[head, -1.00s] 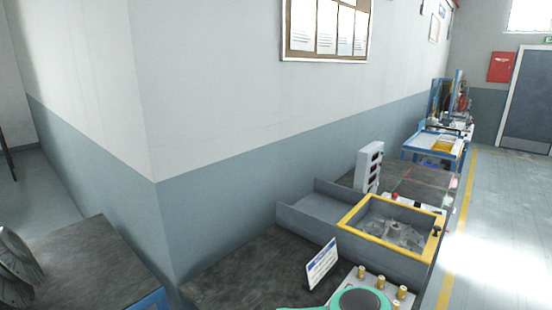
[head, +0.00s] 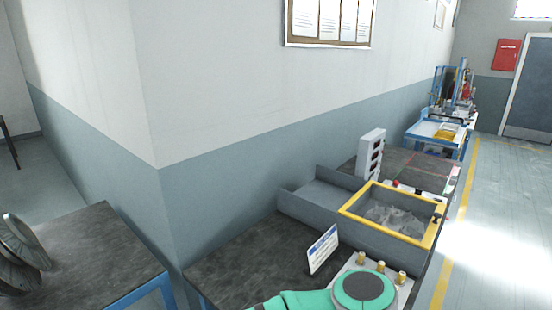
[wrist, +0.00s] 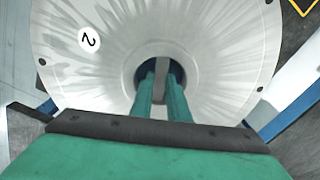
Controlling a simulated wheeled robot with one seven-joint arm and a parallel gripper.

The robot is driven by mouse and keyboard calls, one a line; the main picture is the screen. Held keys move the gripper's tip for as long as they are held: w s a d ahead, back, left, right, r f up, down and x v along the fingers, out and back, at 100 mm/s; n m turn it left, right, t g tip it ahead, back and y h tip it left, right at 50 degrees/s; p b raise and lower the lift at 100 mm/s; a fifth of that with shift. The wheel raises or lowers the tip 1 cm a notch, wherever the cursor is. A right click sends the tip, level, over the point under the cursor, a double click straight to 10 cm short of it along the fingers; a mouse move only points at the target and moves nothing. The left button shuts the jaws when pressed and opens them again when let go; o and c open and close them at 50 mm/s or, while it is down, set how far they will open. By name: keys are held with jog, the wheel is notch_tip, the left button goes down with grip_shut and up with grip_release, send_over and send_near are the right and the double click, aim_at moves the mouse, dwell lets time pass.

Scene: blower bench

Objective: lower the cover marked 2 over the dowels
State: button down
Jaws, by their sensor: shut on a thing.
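The cover marked 2 (wrist: 225,55) is a large, round, pale metal disc with a central hole and small dark holes near its rim. It fills most of the wrist view, cut off at the top. My gripper (wrist: 161,75) has its two green fingers at the central hole, shut on a grey bar of the cover there. Several short brass pegs (head: 381,268) stand on a pale plate (head: 402,292) on the bench in the head view; I cannot tell whether they are the dowels. My gripper and the held cover are not visible in the head view.
A blue-and-white sign (head: 323,249) stands beside the plate. Behind it is a grey tray with a yellow-framed box (head: 395,213). Round finned metal parts (head: 20,256) stand on the left bench (head: 90,252), whose right part is clear. A wall corner rises between the benches.

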jog(key=shift+w+r, duration=0.15)
jog(key=shift+r, duration=0.25)
dwell(0.3)
jog(key=shift+a+r, duration=0.15)
jog(key=shift+r, duration=0.05)
dwell(1.2)
jog(key=shift+r+y, duration=0.1)
jog(key=shift+y, duration=0.2)
jog(key=shift+s+r, duration=0.25)
jog(key=shift+r, duration=0.4)
jog(key=shift+w+r, duration=0.15)
jog(key=shift+r, duration=1.05)
jog(key=shift+r, duration=0.4)
jog(key=shift+r, duration=0.2)
